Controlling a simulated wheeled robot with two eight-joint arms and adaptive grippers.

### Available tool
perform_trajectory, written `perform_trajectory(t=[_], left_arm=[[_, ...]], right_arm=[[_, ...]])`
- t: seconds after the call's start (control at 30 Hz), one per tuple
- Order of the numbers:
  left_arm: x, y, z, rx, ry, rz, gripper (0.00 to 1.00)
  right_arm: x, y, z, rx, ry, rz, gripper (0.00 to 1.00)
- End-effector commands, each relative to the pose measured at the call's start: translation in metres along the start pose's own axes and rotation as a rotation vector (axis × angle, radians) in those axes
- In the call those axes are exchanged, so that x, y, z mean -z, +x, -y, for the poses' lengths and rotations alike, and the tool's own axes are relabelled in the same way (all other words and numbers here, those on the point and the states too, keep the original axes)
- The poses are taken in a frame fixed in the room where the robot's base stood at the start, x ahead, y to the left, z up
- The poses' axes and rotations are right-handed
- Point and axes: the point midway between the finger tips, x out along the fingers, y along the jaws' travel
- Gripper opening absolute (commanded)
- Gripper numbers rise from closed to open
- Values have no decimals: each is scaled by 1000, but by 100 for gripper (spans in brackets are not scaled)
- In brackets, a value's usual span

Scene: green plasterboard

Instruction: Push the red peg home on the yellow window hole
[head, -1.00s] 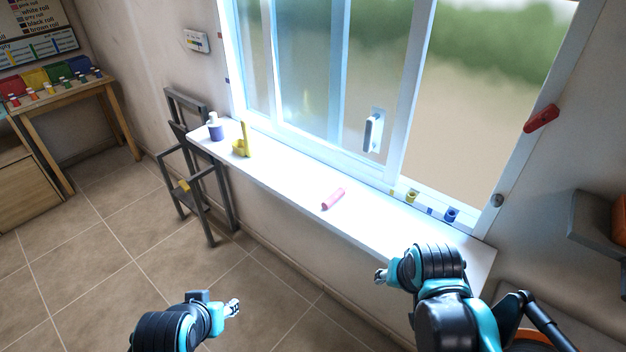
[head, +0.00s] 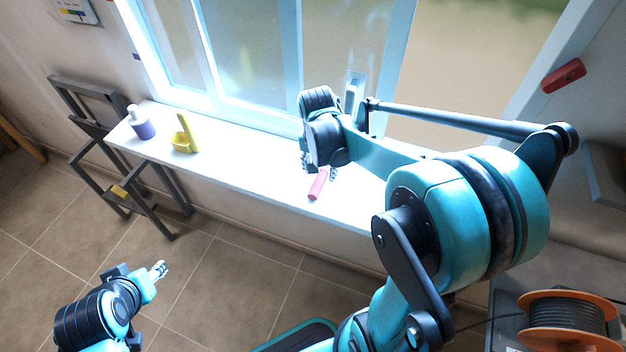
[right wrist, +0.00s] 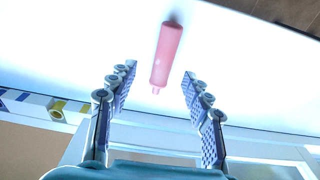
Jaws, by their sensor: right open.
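The red peg (head: 319,184), pinkish red, lies on the white sill. In the right wrist view the peg (right wrist: 166,55) has a narrower end pointing toward my gripper. My right gripper (head: 322,171) is at the peg's window-side end. It is open, and in the right wrist view its fingers (right wrist: 158,75) stand on either side of the peg's near end with gaps on both sides. The yellow window hole (right wrist: 57,111) shows at the left of the right wrist view; my right arm hides it in the head view. My left gripper (head: 158,270) is low, away from the sill; its jaws are too small to judge.
A yellow holder (head: 184,138) and a white-and-purple bottle (head: 141,124) stand at the sill's left end. The window handle (head: 354,92) is close behind my right wrist. An orange cable reel (head: 566,322) is at the lower right. The sill between holder and peg is clear.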

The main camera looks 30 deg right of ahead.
Motion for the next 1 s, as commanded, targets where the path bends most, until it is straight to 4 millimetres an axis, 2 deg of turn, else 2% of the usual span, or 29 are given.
perform_trajectory(t=[0.4,0.63,0.67,0.83,1.0], left_arm=[[-13,18,0,0,0,0,43],[-12,17,0,0,0,0,43],[-12,17,0,0,0,0,43],[-12,17,0,0,0,0,43],[-12,17,0,0,0,0,43]], right_arm=[[8,54,5,1,-2,-1,50],[8,55,5,1,-2,-1,50],[8,55,5,1,-2,-1,47],[8,55,5,1,-2,-1,2],[8,55,5,1,-2,-1,0]])
